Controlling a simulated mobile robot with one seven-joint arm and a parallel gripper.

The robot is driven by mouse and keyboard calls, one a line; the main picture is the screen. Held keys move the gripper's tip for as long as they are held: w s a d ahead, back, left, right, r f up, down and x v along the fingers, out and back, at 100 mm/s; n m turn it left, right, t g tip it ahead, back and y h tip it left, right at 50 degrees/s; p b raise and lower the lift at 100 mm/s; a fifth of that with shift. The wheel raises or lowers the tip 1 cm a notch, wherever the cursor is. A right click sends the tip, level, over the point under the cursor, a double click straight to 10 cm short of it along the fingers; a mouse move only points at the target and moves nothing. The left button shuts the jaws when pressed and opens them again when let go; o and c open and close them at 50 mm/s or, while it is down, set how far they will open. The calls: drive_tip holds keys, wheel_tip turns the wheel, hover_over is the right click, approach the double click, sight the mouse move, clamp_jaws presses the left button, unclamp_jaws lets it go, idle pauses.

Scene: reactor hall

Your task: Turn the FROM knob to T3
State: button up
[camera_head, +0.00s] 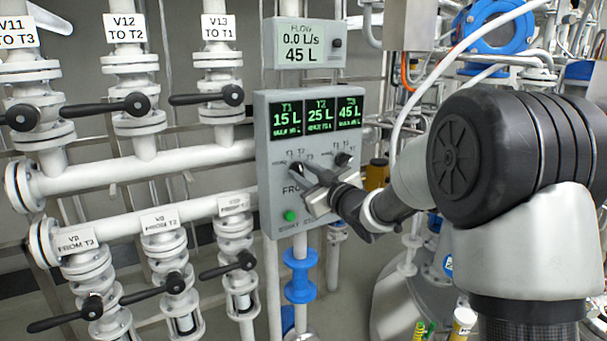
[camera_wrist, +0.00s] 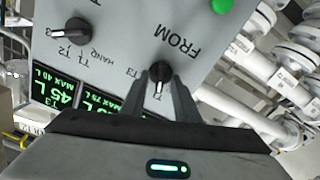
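The grey control panel (camera_head: 273,216) carries two dark knobs below its tank displays. The FROM knob (camera_wrist: 158,70) is the one beside the FROM lettering; in the head view it is mostly hidden at my gripper's tip. My gripper (camera_wrist: 159,80) has one finger on each side of this knob. I cannot tell whether the fingers press on it. A pale mark on the knob faces the display side of the panel. A T3 label shows beside the knob in the wrist view; the other position labels are partly hidden by my fingers.
The second knob (camera_head: 343,159) sits right of the FROM knob, close to my gripper. A green button (camera_head: 290,215) is below. A flow meter (camera_head: 304,44) stands above the panel. White pipes with black-handled valves (camera_head: 226,99) fill the left side.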

drive_tip(key=shift+w+a, duration=0.15)
clamp_jaws()
